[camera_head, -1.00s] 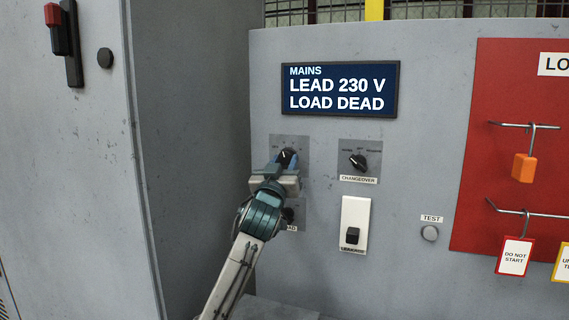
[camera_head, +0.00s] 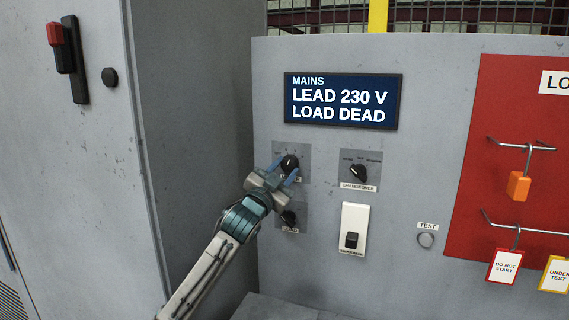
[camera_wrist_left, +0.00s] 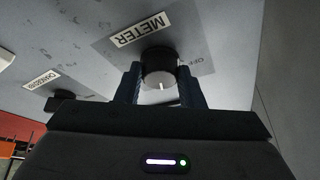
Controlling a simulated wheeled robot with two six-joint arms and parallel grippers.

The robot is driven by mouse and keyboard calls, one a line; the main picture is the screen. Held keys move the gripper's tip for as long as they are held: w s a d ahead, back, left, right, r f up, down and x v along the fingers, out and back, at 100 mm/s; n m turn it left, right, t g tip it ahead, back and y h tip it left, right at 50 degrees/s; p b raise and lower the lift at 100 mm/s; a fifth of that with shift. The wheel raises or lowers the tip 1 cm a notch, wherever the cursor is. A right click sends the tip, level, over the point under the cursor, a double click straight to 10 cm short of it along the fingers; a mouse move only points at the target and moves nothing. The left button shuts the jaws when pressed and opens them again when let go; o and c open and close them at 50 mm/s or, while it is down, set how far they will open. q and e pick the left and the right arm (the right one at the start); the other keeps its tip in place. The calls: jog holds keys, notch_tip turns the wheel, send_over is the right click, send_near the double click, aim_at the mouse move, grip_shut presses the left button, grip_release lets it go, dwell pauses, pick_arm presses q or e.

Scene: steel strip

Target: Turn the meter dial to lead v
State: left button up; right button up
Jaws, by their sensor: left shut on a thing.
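The black meter dial (camera_head: 289,163) is on a grey plate on the panel, with a white pointer mark that points roughly up in the head view. In the left wrist view the meter dial (camera_wrist_left: 159,72) sits between both fingers, beside its METER label (camera_wrist_left: 140,29) and an OFF mark. My left gripper (camera_head: 283,170) is shut on the dial, reaching it from below left. The blue display (camera_head: 342,101) reads MAINS, LEAD 230 V, LOAD DEAD. The dial's small position marks are too small to read in the head view. My right gripper is not in view.
A second knob (camera_head: 289,217) is just below my gripper. The changeover knob (camera_head: 359,173), a white switch plate (camera_head: 355,221) and a test button (camera_head: 426,240) are to the right. A red board (camera_head: 510,150) holds hanging tags. A grey cabinet (camera_head: 100,190) stands at left.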

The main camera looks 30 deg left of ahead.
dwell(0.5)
pick_arm(q)
jog(key=o, duration=1)
jog(key=shift+s+f+b, duration=0.35)
jog(key=shift+s, duration=0.1)
jog(key=b+v, duration=0.2)
jog(key=v, duration=0.1)
jog(key=b+v, duration=0.2)
jog(key=v, duration=0.1)
jog(key=b+v, duration=0.2)
jog(key=v, duration=0.2)
jog(key=shift+r+b, duration=0.3)
jog(key=shift+b, duration=0.1)
